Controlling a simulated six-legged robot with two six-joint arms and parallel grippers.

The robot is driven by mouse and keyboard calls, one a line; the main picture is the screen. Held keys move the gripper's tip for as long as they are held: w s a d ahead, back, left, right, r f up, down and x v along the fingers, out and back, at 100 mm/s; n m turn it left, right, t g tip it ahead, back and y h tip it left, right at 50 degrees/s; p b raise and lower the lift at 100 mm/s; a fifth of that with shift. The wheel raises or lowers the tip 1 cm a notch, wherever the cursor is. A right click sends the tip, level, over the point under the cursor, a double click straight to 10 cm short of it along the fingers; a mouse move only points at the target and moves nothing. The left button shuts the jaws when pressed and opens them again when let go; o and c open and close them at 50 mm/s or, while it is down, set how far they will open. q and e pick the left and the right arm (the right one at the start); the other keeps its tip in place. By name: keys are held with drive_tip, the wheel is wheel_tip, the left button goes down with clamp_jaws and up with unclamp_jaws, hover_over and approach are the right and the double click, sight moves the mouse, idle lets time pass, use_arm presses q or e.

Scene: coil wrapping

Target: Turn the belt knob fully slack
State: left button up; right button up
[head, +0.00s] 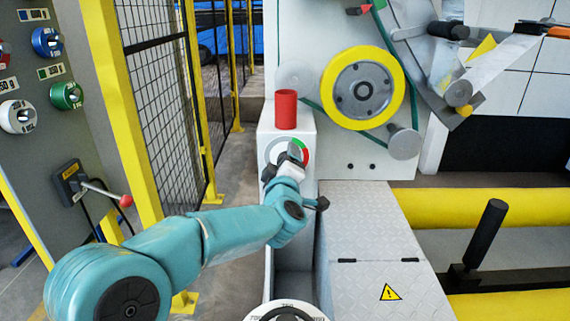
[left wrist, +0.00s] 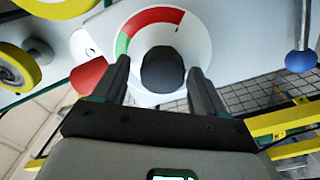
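The belt knob is a dark rounded grip (left wrist: 162,70) on a round white dial with a red and green arc (left wrist: 150,20). In the head view the dial (head: 304,150) sits on the front of a white post, partly hidden by my gripper. My left gripper (head: 283,161) is at the dial. In the left wrist view its two dark fingers (left wrist: 159,67) stand on either side of the knob, with a visible gap on each side. The knob's pointer direction is hard to tell. My right gripper is not in view.
A red cylinder (head: 286,109) stands on the post above the dial. A yellow-rimmed wheel with a green belt (head: 363,88) is to the right. A grey panel with several coloured knobs (head: 45,110) and a yellow-framed mesh fence (head: 160,90) are to the left.

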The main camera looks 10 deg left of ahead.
use_arm(q)
drive_tip(key=shift+d+f, duration=0.1)
drive_tip(key=p+v, duration=0.1)
drive_tip(key=v, duration=1.5)
drive_tip(key=shift+s, duration=0.2)
